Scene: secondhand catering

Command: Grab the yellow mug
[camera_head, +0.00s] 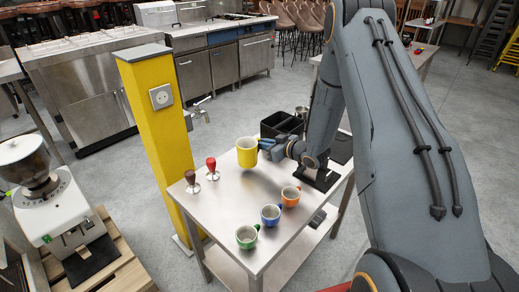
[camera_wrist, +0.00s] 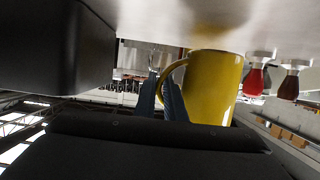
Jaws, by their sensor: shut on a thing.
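The yellow mug (camera_head: 246,154) is upright at the far part of the steel table (camera_head: 228,201). Its handle side faces my gripper (camera_head: 268,147), which comes in from the right. In the wrist view, which is upside down, the yellow mug (camera_wrist: 211,88) is beside the blue-grey fingers of my gripper (camera_wrist: 162,92). The fingers are shut on the handle, and their tips are partly hidden. I cannot tell whether the mug's base touches the table.
A red-handled tamper (camera_head: 211,167) and a brown-handled tamper (camera_head: 191,180) stand left of the mug. A black bin (camera_head: 281,125) is behind my gripper. A yellow post (camera_head: 157,130) rises at the table's left.

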